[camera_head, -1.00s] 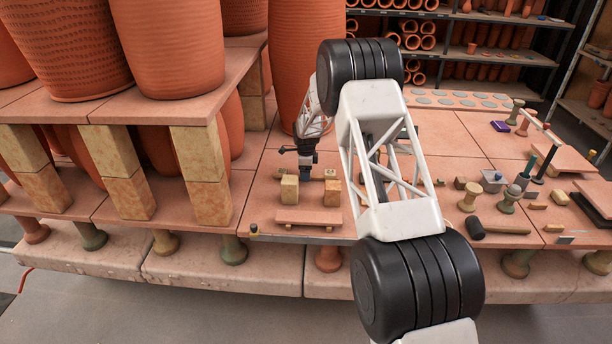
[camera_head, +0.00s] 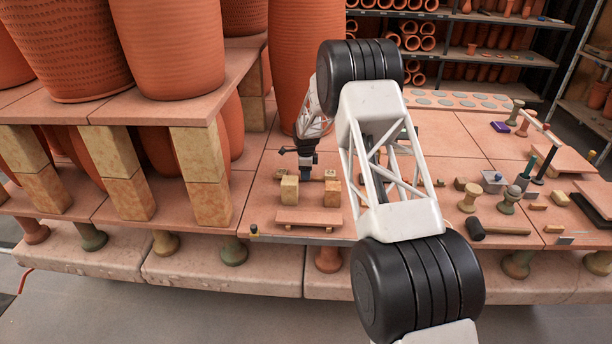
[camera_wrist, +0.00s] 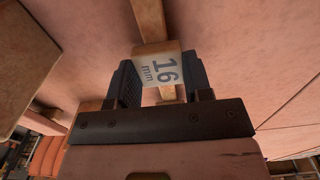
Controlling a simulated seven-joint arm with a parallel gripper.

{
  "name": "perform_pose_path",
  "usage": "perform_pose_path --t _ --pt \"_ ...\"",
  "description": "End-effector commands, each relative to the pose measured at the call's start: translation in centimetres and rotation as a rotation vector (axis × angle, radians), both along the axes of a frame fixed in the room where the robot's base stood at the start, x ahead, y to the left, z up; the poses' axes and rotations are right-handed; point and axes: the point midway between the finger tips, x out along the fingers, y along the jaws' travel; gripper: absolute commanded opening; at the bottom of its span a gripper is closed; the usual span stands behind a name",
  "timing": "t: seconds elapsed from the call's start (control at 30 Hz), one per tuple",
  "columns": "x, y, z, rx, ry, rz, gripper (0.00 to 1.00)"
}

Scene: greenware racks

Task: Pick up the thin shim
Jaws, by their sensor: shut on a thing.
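A small shim (camera_wrist: 161,69) with a pale face printed "16 mm" sits between the fingers of my gripper (camera_wrist: 160,78) in the wrist view. My gripper is shut on it. The print is the only size mark I can read, and I see no other shim to compare it with. In the head view my gripper (camera_head: 305,172) points down, low over the shelf slab, behind two upright blocks. The shim cannot be made out there.
A yellowish block (camera_head: 289,189) and an orange-brown block (camera_head: 332,194) stand just in front of my gripper. A low plank (camera_head: 308,216) lies nearer the edge. Tall clay pots (camera_head: 308,65) stand close behind and left. A mallet (camera_head: 495,229) and small tools lie right.

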Motion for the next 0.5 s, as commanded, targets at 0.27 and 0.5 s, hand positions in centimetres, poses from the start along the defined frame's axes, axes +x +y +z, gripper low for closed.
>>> perform_pose_path --t 0.27,0.5 --pt "0.0 0.0 0.4 0.000 -0.001 0.000 0.22" --pt "0.0 0.0 2.0 0.001 -0.002 0.000 0.22"
